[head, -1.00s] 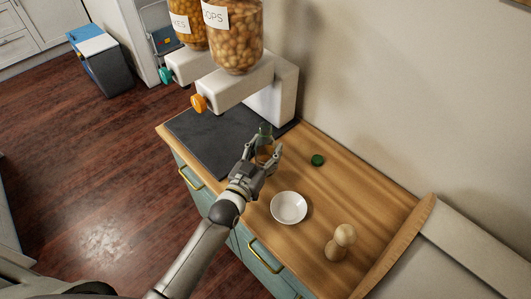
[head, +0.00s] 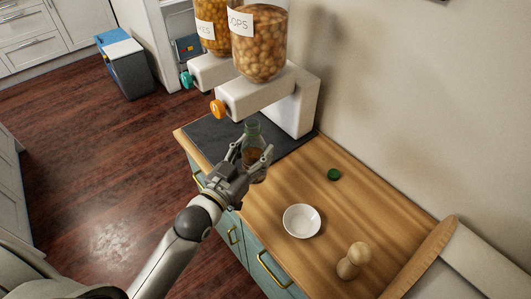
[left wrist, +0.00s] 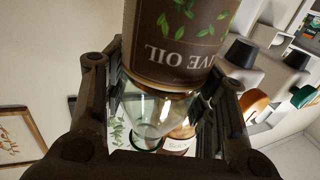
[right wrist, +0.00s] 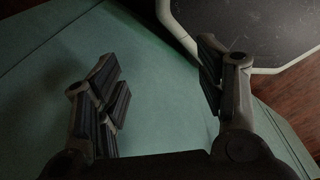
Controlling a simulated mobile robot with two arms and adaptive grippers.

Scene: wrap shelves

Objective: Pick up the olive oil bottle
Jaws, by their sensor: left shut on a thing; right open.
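The olive oil bottle (head: 253,133) is green glass with a brown label. My left gripper (head: 258,162) is shut around it, over the dark mat on the counter. In the left wrist view the bottle's label (left wrist: 175,45) reads upside down as olive oil, and the bottle sits between the fingers of my left gripper (left wrist: 160,100). Whether its base clears the mat is hard to tell. My right gripper (right wrist: 165,90) is open and empty in the right wrist view, in front of a green surface. It does not show in the head view.
Two dispensers with jars (head: 258,45) stand behind the bottle on a white stand (head: 292,105). A white bowl (head: 301,221), a green lid (head: 333,174) and a wooden shaker (head: 352,261) stand on the wooden counter (head: 290,190). A wooden board edge (head: 425,255) is at right.

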